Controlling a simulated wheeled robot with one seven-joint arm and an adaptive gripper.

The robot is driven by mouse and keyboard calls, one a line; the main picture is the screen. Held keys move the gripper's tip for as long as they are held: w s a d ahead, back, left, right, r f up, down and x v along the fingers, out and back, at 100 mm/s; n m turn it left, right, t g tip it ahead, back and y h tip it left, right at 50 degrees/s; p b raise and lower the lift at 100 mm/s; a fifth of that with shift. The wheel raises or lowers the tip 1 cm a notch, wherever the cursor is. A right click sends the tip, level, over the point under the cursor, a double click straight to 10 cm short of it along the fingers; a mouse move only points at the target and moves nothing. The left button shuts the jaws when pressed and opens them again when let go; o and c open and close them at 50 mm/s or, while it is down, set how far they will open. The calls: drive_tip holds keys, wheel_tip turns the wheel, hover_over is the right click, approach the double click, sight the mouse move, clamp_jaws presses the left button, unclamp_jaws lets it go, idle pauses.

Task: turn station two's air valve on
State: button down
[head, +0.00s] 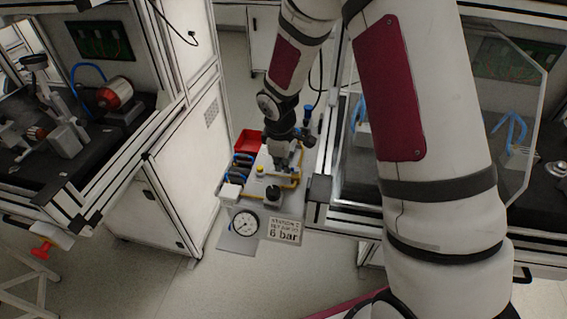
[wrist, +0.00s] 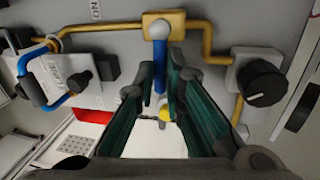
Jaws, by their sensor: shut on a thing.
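Station two's air panel (head: 230,212) stands in the middle of the head view, with a sign (head: 284,230) reading 6 bar. In the wrist view, the brass air valve (wrist: 176,20) sits on a yellow pipe, with a blue lever (wrist: 160,56) running from its pale round pivot down between my fingers. My gripper (wrist: 160,84) is shut on the blue lever. In the head view my gripper (head: 283,164) is over the panel, and it hides the lever there. An upside-down ON label (wrist: 95,8) is left of the valve.
A black knob (wrist: 262,82) is right of the lever, close to my finger. A white block with a blue hose (wrist: 28,72) is at the left. A round gauge (head: 244,223) is on the panel's front. A red bin (head: 247,142) stands behind. Benches flank the panel.

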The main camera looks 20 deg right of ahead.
drive_tip(key=m, duration=0.1)
drive_tip(key=w+m+b, duration=0.1)
drive_tip(key=m, duration=0.1)
drive_tip(key=d+m, duration=0.1)
drive_tip(key=shift+w+m+g+h+b, duration=0.2)
drive_tip(key=shift+m+g+h+b, duration=0.1)
drive_tip(key=shift+m+b, duration=0.1)
drive_tip(key=m, duration=0.3)
drive_tip(key=d+m, duration=0.1)
drive_tip(key=shift+w+d+m+g+b, duration=0.1)
drive_tip(key=shift+w+m+g+b, duration=0.2)
drive_tip(key=shift+w+g, duration=0.1)
drive_tip(key=m, duration=0.1)
drive_tip(key=d+m, duration=0.1)
drive_tip(key=m, duration=0.2)
drive_tip(key=shift+d+g, duration=0.25)
drive_tip(key=shift+g, duration=0.15)
drive_tip(key=shift+s+d+m+g, duration=0.15)
drive_tip(key=shift+d+m, duration=0.15)
drive_tip(key=shift+m, duration=0.7)
drive_tip(key=shift+w+d+m+g, duration=0.15)
drive_tip(key=shift+d+m, duration=0.1)
drive_tip(key=shift+m, duration=0.75)
drive_tip(key=shift+s, duration=0.15)
drive_tip(key=c, duration=1.7)
unclamp_jaws()
drive_tip(key=shift+o, duration=0.2)
drive_tip(key=shift+r, duration=0.1)
